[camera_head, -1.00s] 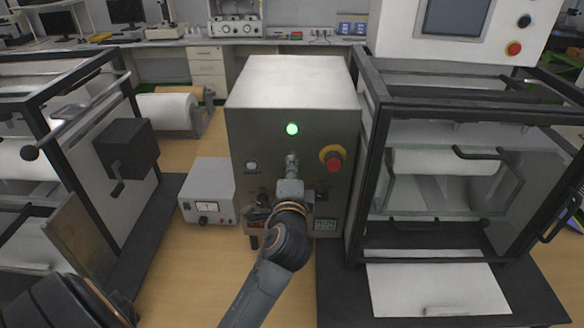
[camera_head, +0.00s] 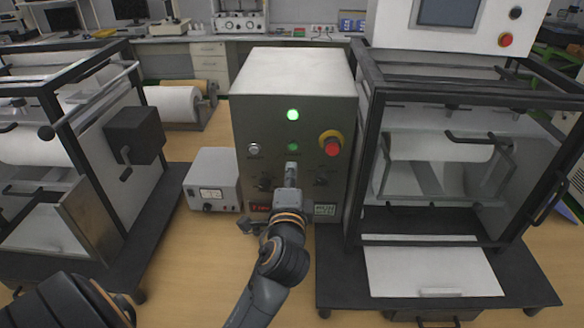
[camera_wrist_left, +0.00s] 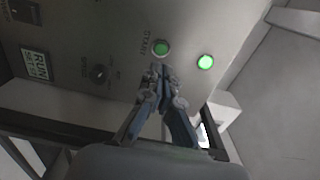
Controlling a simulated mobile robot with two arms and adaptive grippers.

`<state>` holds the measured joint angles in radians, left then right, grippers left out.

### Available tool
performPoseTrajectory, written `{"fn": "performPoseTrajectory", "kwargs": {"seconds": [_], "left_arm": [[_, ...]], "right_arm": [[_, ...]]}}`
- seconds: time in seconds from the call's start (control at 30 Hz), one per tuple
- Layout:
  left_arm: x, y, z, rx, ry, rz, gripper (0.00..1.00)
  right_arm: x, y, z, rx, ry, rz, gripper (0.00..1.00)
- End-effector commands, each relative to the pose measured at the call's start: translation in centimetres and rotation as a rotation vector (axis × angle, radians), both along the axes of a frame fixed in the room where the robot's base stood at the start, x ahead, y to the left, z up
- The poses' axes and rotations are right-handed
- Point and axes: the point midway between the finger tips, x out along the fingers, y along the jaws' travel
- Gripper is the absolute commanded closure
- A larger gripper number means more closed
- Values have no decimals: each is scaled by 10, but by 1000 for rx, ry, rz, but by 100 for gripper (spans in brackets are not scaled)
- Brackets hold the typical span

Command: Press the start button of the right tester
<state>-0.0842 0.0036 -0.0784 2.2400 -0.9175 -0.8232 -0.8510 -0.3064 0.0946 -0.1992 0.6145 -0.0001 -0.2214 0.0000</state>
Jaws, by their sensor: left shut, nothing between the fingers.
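The grey control box (camera_head: 250,120) stands mid-view, between the two framed machines. Its green start button (camera_head: 293,148) is on the front panel, directly below a lit green lamp (camera_head: 293,115). The left wrist view shows the START label, the start button (camera_wrist_left: 161,48) and the lit lamp (camera_wrist_left: 205,62). My left gripper (camera_head: 291,166) is shut and empty, in front of the panel just below the button. In the left wrist view its fingertips (camera_wrist_left: 161,70) are close to the button; they appear apart from it. My right gripper is not in view.
A red emergency knob (camera_head: 332,147) with a yellow collar is right of the button, and a white button (camera_head: 254,149) is left of it. The right framed machine (camera_head: 365,150) stands close beside the box. A small meter unit (camera_head: 212,180) stands to its left.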

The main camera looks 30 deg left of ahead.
Motion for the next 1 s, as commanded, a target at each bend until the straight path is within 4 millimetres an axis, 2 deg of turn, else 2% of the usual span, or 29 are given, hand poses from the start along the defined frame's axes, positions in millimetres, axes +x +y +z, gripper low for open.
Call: {"fn": "performPoseTrajectory", "kwargs": {"seconds": [0.2,0.4,0.6,1.0], "left_arm": [[-31,-19,-3,-4,0,-1,100],[-47,-28,-1,-1,0,-1,100],[-49,-30,0,-1,-1,-1,100],[-48,-29,0,-1,-1,-1,100]], "right_arm": [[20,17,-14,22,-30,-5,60],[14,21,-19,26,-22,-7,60],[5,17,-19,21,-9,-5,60],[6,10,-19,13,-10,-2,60]]}}
